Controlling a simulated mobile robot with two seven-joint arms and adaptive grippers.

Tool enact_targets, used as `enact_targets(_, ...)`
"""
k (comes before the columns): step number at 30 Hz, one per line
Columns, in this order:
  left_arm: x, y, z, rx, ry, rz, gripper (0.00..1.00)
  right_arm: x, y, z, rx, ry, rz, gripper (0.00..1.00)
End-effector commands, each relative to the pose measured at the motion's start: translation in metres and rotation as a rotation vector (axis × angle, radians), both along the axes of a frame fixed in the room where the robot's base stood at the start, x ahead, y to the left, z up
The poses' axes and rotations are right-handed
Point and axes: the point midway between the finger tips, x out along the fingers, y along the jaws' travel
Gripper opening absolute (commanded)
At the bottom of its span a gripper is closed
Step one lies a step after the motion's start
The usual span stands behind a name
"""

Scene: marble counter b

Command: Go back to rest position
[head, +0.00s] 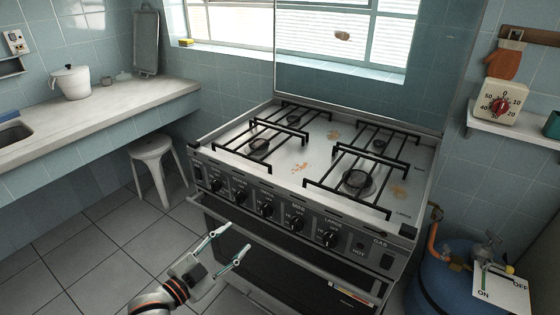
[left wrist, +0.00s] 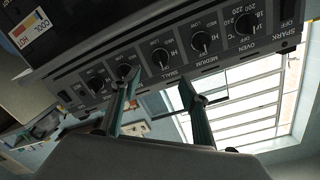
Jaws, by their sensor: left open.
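My left gripper (head: 229,248) is open and empty, low in front of the stove in the head view. Its two teal fingers also show in the left wrist view (left wrist: 158,90), spread apart before the knob panel (left wrist: 165,65). The stove (head: 290,160) has a row of black knobs on its front panel and black grates on top. The fingers appear apart from the knobs. My right gripper is in neither view.
A white stool (head: 155,160) stands left of the stove, under the counter (head: 110,103) with a white pot (head: 71,82). A blue gas cylinder (head: 440,275) stands at the right. A shelf (head: 520,128) holds a timer (head: 502,102). The tiled floor (head: 100,250) at left is clear.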

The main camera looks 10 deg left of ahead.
Motion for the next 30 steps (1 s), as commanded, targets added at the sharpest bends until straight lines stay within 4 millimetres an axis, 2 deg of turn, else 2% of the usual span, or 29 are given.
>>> enact_targets(2, -0.004, -0.002, -0.004, -0.007, 0.016, 0.004, 0.45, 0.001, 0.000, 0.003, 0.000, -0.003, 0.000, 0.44)
enact_targets(5, -0.023, -0.009, -0.021, -0.038, 0.086, 0.025, 0.45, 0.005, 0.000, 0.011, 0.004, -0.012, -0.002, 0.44)
enact_targets(8, -0.058, -0.019, -0.050, -0.093, 0.211, 0.069, 0.45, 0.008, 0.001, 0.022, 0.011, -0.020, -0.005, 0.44)
enact_targets(12, -0.121, -0.032, -0.095, -0.170, 0.417, 0.154, 0.45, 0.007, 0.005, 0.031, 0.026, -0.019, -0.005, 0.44)
enact_targets(15, -0.163, -0.038, -0.119, -0.214, 0.540, 0.216, 0.45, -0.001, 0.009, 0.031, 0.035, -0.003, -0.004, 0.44)
enact_targets(18, -0.194, -0.042, -0.135, -0.239, 0.628, 0.263, 0.45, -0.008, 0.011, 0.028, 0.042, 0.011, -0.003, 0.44)
enact_targets(22, -0.213, -0.044, -0.145, -0.255, 0.678, 0.292, 0.45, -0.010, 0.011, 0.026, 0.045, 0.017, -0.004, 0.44)
enact_targets(30, -0.215, -0.044, -0.147, -0.255, 0.684, 0.294, 0.45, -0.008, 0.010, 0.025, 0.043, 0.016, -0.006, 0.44)
